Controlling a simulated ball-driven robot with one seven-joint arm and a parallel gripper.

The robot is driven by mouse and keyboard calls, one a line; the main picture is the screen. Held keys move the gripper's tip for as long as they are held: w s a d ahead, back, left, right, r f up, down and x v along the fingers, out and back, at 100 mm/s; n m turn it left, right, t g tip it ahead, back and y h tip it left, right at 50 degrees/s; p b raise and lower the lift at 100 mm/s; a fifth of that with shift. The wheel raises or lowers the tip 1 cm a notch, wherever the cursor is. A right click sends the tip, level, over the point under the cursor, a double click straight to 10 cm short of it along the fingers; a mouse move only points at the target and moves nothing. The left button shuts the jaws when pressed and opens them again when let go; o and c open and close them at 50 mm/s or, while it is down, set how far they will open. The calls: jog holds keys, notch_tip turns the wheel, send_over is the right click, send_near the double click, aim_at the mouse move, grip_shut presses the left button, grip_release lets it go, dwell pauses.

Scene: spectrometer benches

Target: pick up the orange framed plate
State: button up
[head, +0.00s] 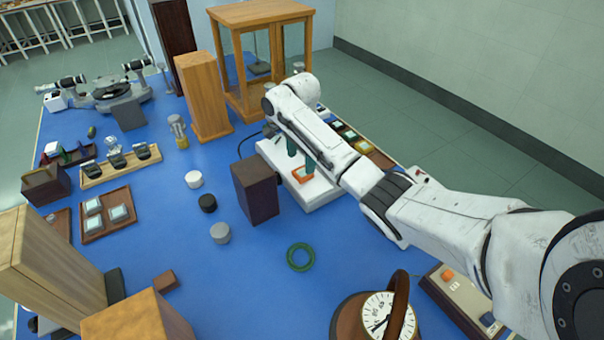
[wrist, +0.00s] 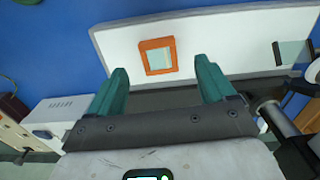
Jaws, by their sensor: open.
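The orange framed plate (wrist: 158,57) is a small square with a pale pane. It lies on a white slab (wrist: 122,44), and in the head view the plate (head: 303,175) shows just below my fingers. My gripper (wrist: 161,66) has two teal fingers spread wide apart. In the wrist view the plate appears between the fingertips, clear of both. In the head view my gripper (head: 300,157) hangs over the white slab (head: 318,190), partly hidden by my arm. Nothing is held, and the exact height above the plate is hard to tell.
A dark brown block (head: 256,192) stands close left of the slab. A green ring (head: 301,257) lies in front on the blue bench. A tray of coloured plates (head: 362,146) is beyond my arm. A wooden-framed glass case (head: 232,62) stands behind. A clock (head: 376,318) is near the front.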

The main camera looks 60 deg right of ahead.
aim_at(301, 172)
jog(key=shift+f, duration=2.35)
jog(key=shift+c, duration=0.4)
jog(key=c, duration=1.1)
